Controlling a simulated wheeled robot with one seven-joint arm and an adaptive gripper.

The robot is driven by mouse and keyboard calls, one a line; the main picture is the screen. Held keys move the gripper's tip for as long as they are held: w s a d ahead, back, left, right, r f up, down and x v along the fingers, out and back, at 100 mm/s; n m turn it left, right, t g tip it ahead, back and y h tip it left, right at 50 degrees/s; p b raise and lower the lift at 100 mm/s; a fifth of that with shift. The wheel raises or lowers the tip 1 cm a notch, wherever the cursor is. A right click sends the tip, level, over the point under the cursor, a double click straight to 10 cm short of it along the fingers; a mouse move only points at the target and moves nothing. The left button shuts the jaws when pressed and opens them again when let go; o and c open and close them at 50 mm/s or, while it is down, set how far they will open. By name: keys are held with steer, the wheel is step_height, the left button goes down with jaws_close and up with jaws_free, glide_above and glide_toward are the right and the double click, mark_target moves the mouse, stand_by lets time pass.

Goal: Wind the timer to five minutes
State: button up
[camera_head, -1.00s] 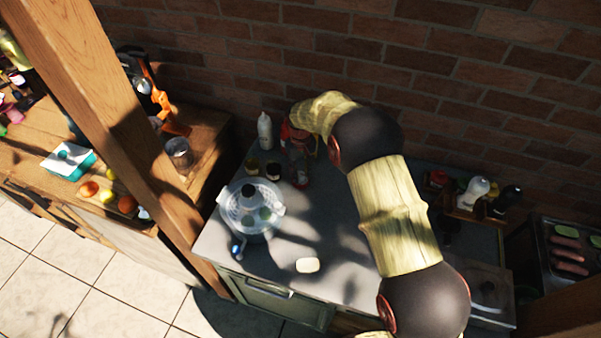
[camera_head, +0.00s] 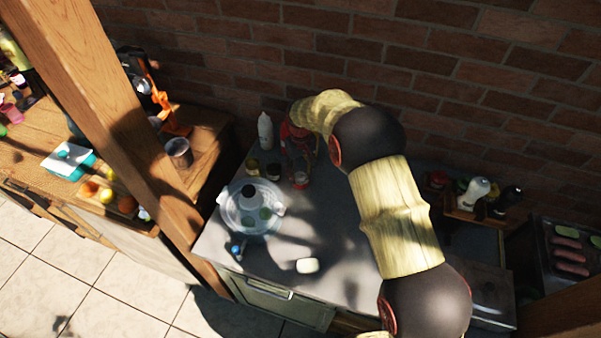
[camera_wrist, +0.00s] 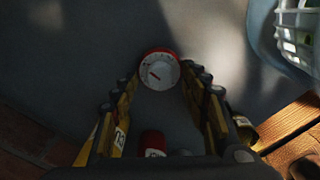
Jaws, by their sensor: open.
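The timer (camera_wrist: 158,71) is a small round thing with a white dial and a red rim; a dark reddish pointer mark shows on the dial. In the wrist view it sits on the grey counter between the tips of my open gripper (camera_wrist: 160,78), with one finger on each side. I cannot tell whether either finger touches it. In the head view the timer (camera_head: 300,179) shows small and pale just below my gripper (camera_head: 301,160), whose fingers are hard to make out there. The dial's numbers are too small to read.
A clear salad spinner (camera_head: 250,209) stands left of the timer, with small jars (camera_head: 273,170) and a white bottle (camera_head: 265,130) behind. A white block (camera_head: 307,265) lies near the front edge. A red-topped container (camera_wrist: 152,143) shows below the timer in the wrist view.

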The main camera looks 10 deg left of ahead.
mark_target(300, 174)
step_height(300, 174, up, 11)
stand_by(0.4)
steer(key=shift+r, duration=0.1)
steer(key=s+d+f, duration=0.3)
steer(key=s, duration=0.2)
steer(key=s+d+r+m+t+b, duration=0.2)
steer(key=s+d+r, duration=0.3)
steer(key=s+d, duration=0.4)
steer(key=s+d+r+m+t+b, duration=0.1)
steer(key=s+d+r+b, duration=0.3)
steer(key=s+d, duration=0.6)
steer(key=s+d+r+m+t+b, duration=0.2)
steer(key=s+d+r, duration=0.5)
steer(key=s, duration=0.5)
steer(key=d+m+b, duration=0.1)
steer(key=d+m, duration=0.1)
steer(key=shift+d+r+t, duration=0.15)
steer(key=shift+d+t, duration=0.15)
steer(key=shift+d, duration=0.05)
